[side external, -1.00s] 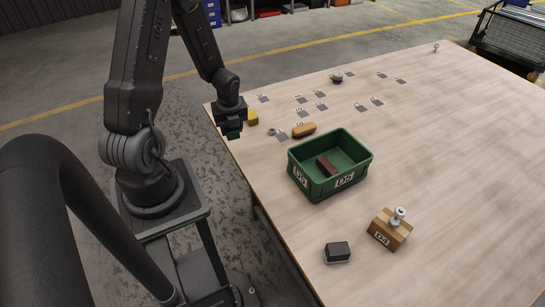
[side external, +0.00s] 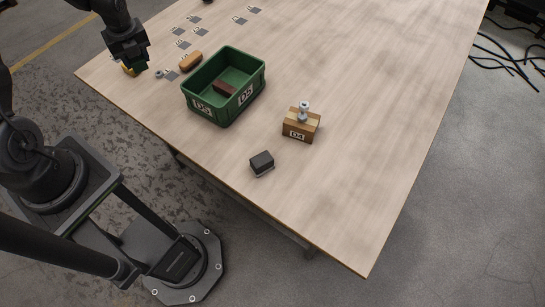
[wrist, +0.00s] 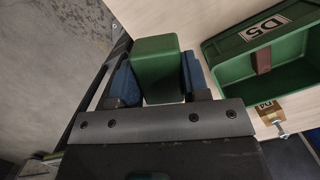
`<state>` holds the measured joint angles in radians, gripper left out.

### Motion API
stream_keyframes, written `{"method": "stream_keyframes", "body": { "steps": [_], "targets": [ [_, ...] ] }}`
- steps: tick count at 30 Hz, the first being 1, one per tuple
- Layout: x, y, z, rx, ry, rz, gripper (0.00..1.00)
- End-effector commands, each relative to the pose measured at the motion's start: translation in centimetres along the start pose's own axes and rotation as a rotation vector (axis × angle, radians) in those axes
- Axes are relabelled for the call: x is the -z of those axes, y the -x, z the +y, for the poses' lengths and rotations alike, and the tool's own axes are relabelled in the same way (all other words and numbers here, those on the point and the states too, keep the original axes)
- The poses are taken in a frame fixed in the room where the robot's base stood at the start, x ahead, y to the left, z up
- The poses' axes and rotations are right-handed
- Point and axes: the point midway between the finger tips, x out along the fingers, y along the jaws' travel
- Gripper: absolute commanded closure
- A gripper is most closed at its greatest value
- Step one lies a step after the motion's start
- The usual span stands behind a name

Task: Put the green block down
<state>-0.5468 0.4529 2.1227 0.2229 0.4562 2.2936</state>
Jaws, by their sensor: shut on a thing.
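The green block (wrist: 157,68) is between the two blue-padded fingers of my gripper (wrist: 158,80) in the wrist view. My gripper is shut on it. In the side view my gripper (side external: 134,62) is at the table's far left, near the edge, with only a dark bit of the block visible below the fingers. Whether the block touches the table cannot be told.
A yellow piece (side external: 126,71) is partly hidden by my gripper. An orange-brown block (side external: 191,60) lies to its right. The green D5 bin (side external: 228,108) holds a brown block (side external: 224,88). The table's right side is clear.

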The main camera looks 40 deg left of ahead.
Motion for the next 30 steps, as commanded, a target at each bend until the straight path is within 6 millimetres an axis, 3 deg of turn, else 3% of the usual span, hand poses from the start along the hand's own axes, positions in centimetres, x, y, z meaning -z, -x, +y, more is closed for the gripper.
{"method": "stream_keyframes", "body": {
  "steps": [1, 8, 15, 21, 30],
  "targets": [
    [0.8, 0.1, -2.2, 0.010, -0.054, -0.003, 0.85],
    [6.6, 1.1, -12.0, 0.046, -0.309, -0.006, 0.85],
    [15.9, 2.6, -20.2, 0.087, -0.560, -0.008, 0.85],
    [25.3, 4.1, -24.6, 0.119, -0.758, -0.008, 0.85],
    [39.9, 6.3, -26.7, 0.162, -1.027, -0.004, 0.85]
  ]
}}
